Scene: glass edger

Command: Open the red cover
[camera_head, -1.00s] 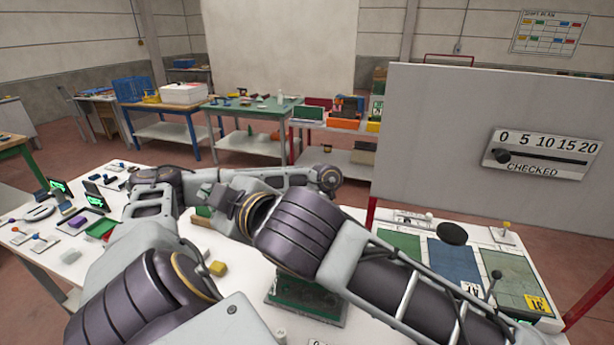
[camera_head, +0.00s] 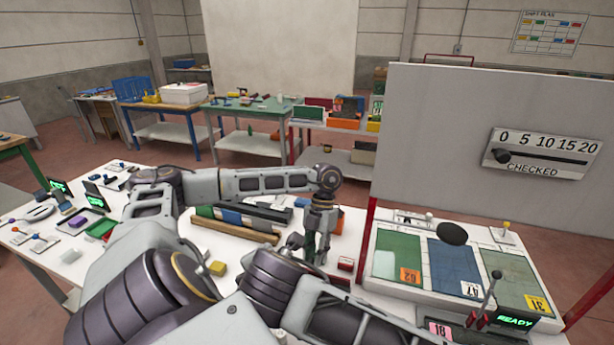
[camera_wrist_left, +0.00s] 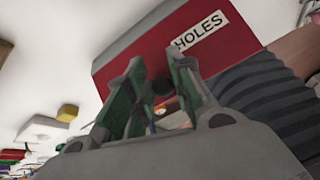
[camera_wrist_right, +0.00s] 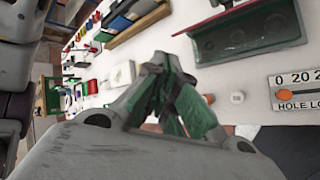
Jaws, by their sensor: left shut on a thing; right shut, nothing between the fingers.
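The red cover (camera_wrist_left: 125,65) fills the upper part of the left wrist view, with a white HOLES label (camera_wrist_left: 202,32). How far open it stands, I cannot tell. My left gripper (camera_wrist_left: 160,76) has its fingers on either side of a small dark knob (camera_wrist_left: 163,86) in front of the cover. In the head view my left gripper (camera_head: 309,247) points down over the white table; the cover is not clearly seen there.
A slider panel (camera_wrist_right: 298,92) and a white knob (camera_wrist_right: 237,97) are near the right gripper. Green and blue panels (camera_head: 398,255) lie right.

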